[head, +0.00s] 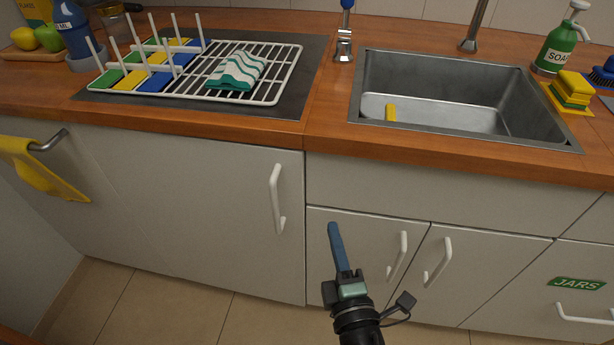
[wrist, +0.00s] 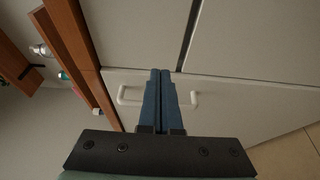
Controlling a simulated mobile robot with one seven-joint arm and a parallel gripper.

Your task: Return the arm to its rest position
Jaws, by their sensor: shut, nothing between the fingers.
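My gripper (head: 335,232) is shut and empty, with its blue fingers pressed together. In the head view it is low in the middle, in front of the white cabinet doors and below the counter edge. My arm comes in from the bottom edge of the head view.
The wooden counter (head: 325,75) holds a dish rack (head: 275,95) with a striped cloth (head: 237,71), and a sink (head: 450,115) with a yellow piece inside. White door handles (head: 277,198) stick out from the cabinets. A yellow towel (head: 40,170) hangs at left.

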